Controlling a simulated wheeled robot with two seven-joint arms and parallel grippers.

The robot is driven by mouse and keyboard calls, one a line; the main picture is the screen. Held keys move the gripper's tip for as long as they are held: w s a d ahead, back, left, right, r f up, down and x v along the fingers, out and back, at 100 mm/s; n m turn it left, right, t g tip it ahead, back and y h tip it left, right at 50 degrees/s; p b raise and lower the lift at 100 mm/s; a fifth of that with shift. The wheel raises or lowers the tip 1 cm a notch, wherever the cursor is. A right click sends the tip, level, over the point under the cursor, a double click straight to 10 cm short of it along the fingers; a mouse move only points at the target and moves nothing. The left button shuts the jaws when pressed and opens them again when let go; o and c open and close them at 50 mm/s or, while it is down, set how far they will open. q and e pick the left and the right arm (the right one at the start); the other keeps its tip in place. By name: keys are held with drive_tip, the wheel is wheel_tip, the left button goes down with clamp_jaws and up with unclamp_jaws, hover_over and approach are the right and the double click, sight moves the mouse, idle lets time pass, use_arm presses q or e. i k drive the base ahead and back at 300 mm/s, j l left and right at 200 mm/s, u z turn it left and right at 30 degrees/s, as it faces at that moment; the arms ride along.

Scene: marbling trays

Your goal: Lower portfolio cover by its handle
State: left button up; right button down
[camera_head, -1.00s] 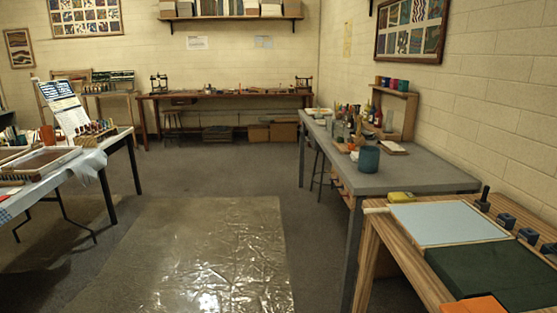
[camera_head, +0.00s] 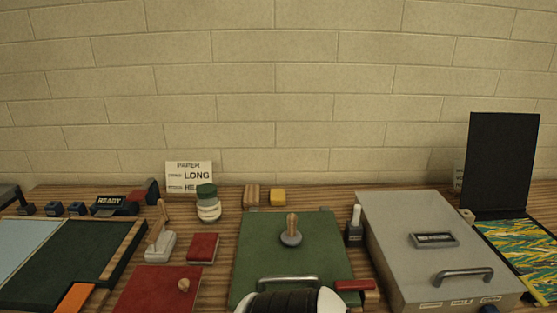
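A black upright panel (camera_head: 503,160), which looks like the raised portfolio cover, stands at the far right of the bench. It rises from the back of a sheet with a yellow, green and white marbled pattern (camera_head: 522,252), which runs off the right edge. I can make out no handle on the panel. A grey box (camera_head: 400,225) just left of it has a bar handle (camera_head: 463,275) and a label plate on top.
A green board (camera_head: 258,240) with a knob and metal bar lies mid-bench. Red blocks, a small bottle (camera_head: 354,226), stacked round pots (camera_head: 208,205) and a paper sign (camera_head: 189,176) stand around it. A dark green tray (camera_head: 75,262) is at left. A brick wall closes the back.

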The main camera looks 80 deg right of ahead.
sight(501, 147)
drive_tip(key=z, duration=4.15)
drive_tip(key=l, duration=0.5)
drive_tip(key=k+l, duration=0.15)
drive_tip(key=l, duration=0.35)
drive_tip(key=z, duration=0.05)
